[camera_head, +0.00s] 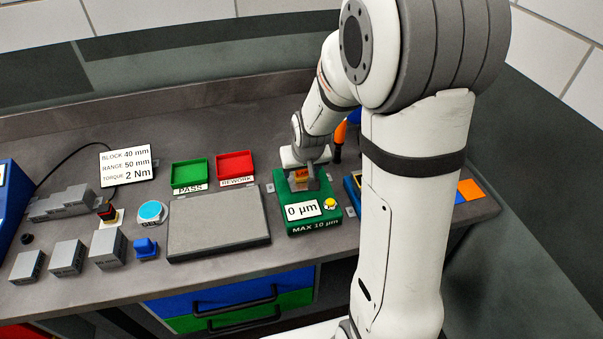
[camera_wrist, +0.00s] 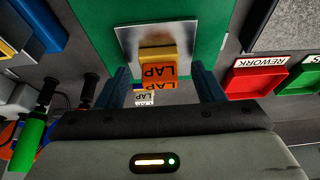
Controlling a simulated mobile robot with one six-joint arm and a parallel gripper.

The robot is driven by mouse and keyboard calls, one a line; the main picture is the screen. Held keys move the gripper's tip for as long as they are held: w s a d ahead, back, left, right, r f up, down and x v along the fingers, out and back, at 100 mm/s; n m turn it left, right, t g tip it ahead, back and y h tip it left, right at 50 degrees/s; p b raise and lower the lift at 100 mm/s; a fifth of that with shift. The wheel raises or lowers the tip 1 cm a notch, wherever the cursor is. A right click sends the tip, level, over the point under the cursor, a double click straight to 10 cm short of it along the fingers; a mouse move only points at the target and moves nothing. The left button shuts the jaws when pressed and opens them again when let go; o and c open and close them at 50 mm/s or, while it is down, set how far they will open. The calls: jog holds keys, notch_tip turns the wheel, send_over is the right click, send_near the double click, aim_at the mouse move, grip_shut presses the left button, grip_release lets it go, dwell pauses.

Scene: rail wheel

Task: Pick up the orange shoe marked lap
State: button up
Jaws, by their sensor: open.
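The orange shoe (camera_wrist: 160,70) marked LAP sits on a square metal plate (camera_wrist: 128,38) on the green gauge box (camera_wrist: 95,15). In the head view the shoe (camera_head: 301,174) is a small orange patch on the green box (camera_head: 318,226), partly hidden by my gripper. The box shows "0 µm" and "MAX 10 µm". My gripper (camera_wrist: 158,74) is open, with one dark blue finger on each side of the shoe in the wrist view. I cannot tell whether either finger touches it. The shoe's lower part is hidden.
A green PASS tray (camera_head: 189,172) and a red REWORK tray (camera_head: 235,165) stand left of the box. A flat grey plate (camera_head: 219,224) lies beside it. Grey blocks (camera_head: 108,246) stand further left. Tools with green and orange handles (camera_wrist: 30,140) are close to my gripper.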

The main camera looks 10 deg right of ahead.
jog(key=shift+c, duration=0.2)
jog(key=c, duration=1.1)
